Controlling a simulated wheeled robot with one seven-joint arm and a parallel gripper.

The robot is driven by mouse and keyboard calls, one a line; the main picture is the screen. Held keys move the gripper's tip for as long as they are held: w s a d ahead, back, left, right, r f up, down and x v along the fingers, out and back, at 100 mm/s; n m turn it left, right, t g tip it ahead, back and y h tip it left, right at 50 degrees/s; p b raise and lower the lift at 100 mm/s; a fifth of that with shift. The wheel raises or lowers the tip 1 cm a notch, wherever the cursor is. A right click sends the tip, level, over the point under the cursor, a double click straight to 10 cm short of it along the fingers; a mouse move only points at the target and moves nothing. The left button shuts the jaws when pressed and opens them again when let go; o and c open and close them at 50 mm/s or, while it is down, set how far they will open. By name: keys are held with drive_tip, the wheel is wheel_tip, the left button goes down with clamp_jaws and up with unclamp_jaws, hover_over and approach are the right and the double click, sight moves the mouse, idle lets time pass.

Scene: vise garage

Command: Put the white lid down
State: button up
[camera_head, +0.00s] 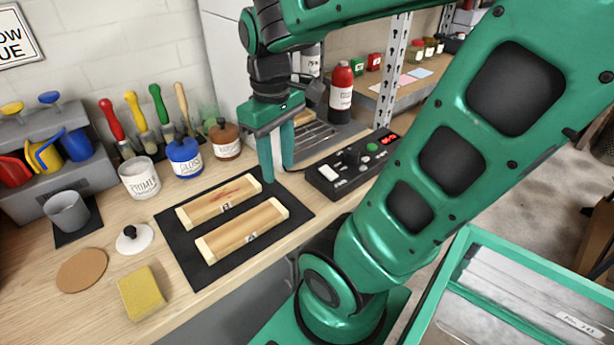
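The white lid (134,239), a round disc with a black knob, lies flat on the wooden workbench, knob up. It is in front of the white PRIMER jar (140,180), whose top has no knobbed lid on it. The lid is in full view and not touched by the gripper.
Two wooden blocks (243,230) lie on the black mat (188,265). Blue (185,158) and brown (225,140) lidded jars stand behind. A yellow sponge (141,292), cork disc (82,270) and grey cup (67,211) surround the lid. A control box (352,165) sits right of the gripper.

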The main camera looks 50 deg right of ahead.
drive_tip(key=s+d+f+m, duration=0.1)
drive_tip(key=s+m, duration=0.3)
drive_tip(key=s+d+f+m, duration=0.1)
drive_tip(key=s+m, duration=0.1)
drive_tip(key=s, duration=0.1)
drive_tip(key=shift+d+f+m, duration=0.3)
drive_tip(key=shift+d+m, duration=0.05)
drive_tip(key=shift+m, duration=0.05)
drive_tip(key=shift+w+f, duration=0.35)
drive_tip(key=shift+w, duration=0.45)
drive_tip(key=shift+s+r, duration=0.1)
drive_tip(key=shift+s, duration=0.05)
